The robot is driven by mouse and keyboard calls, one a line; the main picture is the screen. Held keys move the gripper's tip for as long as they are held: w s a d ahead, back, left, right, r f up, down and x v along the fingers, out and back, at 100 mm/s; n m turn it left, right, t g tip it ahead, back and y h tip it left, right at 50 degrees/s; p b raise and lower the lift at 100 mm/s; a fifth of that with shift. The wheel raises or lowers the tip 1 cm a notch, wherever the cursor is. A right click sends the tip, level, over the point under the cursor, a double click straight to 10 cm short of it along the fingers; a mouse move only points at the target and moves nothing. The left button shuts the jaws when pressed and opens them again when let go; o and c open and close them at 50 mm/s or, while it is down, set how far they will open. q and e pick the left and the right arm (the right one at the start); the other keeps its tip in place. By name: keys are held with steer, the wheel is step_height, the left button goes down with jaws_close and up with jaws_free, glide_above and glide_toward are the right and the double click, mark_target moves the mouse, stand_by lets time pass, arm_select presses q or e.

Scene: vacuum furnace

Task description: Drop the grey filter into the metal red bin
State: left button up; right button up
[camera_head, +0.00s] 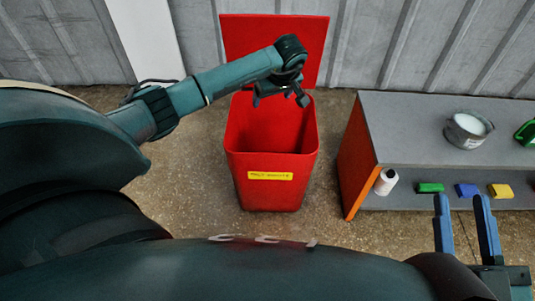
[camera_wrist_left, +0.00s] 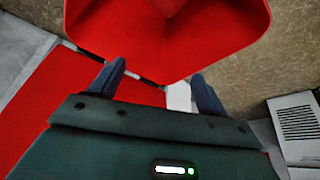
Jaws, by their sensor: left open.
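The red bin (camera_head: 268,185) stands on the floor with its lid (camera_head: 275,35) raised against the wall and a yellow label on its front. My left gripper (camera_head: 281,95) is above the bin's opening at its back. In the left wrist view, its two blue fingers (camera_wrist_left: 160,85) are apart, with the bin's red inside (camera_wrist_left: 165,40) beyond them. A small pale patch shows beside one finger; I cannot tell what it is. I cannot make out a grey filter in either view. My right gripper (camera_head: 463,218) is at the lower right, fingers apart and empty.
A grey-topped bench (camera_head: 410,115) with an orange side stands right of the bin. It carries a metal pot (camera_head: 467,130) and a green object (camera_head: 526,133). A corrugated wall is behind.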

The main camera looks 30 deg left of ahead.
arm_select(q)
steer(key=p+v, duration=0.5)
steer(key=v, duration=0.8)
arm_select(e)
steer(key=shift+s+d+f+g+h, duration=0.15)
steer(key=shift+f+g+h, duration=0.05)
steer(key=shift+f+h, duration=0.2)
steer(key=shift+s+d+f+g+h, duration=0.15)
steer(key=shift+f+g+h, duration=0.1)
steer(key=shift+h, duration=0.15)
arm_select(q)
steer(key=shift+d, duration=0.1)
